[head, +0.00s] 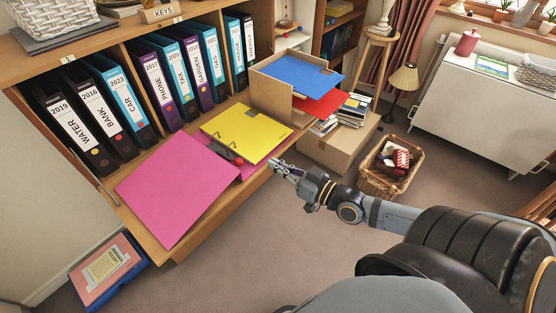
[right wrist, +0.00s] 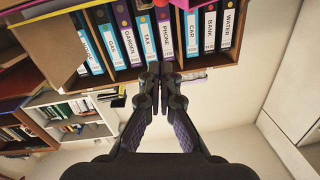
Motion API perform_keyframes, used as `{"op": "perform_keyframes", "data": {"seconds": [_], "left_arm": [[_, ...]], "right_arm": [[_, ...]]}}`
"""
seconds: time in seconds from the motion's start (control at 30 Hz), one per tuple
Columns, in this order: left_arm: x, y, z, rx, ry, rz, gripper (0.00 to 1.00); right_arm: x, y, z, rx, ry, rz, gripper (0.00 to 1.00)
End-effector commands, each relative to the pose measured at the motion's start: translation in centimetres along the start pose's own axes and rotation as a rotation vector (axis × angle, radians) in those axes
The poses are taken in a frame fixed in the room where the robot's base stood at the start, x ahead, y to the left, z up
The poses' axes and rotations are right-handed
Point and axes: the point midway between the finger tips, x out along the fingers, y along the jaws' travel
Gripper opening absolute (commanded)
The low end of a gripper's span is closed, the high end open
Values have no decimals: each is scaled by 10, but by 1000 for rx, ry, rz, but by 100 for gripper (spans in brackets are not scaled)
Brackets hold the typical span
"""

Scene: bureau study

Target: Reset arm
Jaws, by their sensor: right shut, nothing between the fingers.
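My right arm comes in from the lower right of the head view. Its gripper (head: 281,168) is over the front edge of the bureau shelf, close to the open pink binder (head: 172,188). It is shut and empty. In the right wrist view the gripper's fingertips (right wrist: 160,70) are together, in front of the row of labelled binders. The pink binder lies open on the shelf, with a yellow sheet or folder (head: 245,131) on its right side by the metal ring mechanism (head: 224,152). My left gripper is not in view.
Labelled binders (head: 85,118) stand in the bureau compartments. A cardboard holder (head: 273,97) with blue and red folders is on the shelf's right end. A wicker basket (head: 376,183), a cardboard box (head: 325,155) and a tray with papers (head: 108,268) are on the floor. Carpet between is clear.

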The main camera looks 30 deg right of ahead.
Motion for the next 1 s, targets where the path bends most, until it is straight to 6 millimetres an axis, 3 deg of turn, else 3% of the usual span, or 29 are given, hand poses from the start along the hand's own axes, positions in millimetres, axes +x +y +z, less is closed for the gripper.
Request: {"op": "perform_keyframes", "data": {"seconds": [0.33,0.47,0.57,0.7,0.77,0.87,0.93,1.0], "left_arm": [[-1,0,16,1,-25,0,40],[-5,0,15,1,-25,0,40],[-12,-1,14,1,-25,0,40],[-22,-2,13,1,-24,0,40],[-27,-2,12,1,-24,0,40],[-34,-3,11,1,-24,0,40],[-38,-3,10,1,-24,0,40],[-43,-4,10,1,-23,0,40]], "right_arm": [[-1,1,1,-1,0,2,0],[-5,31,20,-34,-36,65,0],[-19,86,62,-88,-122,185,0],[-64,159,151,-137,-321,371,0],[-90,178,195,-139,-422,438,0],[-138,188,271,-119,-606,526,0],[-173,180,323,-94,-742,566,0],[-206,159,373,-60,-878,588,0]]}}
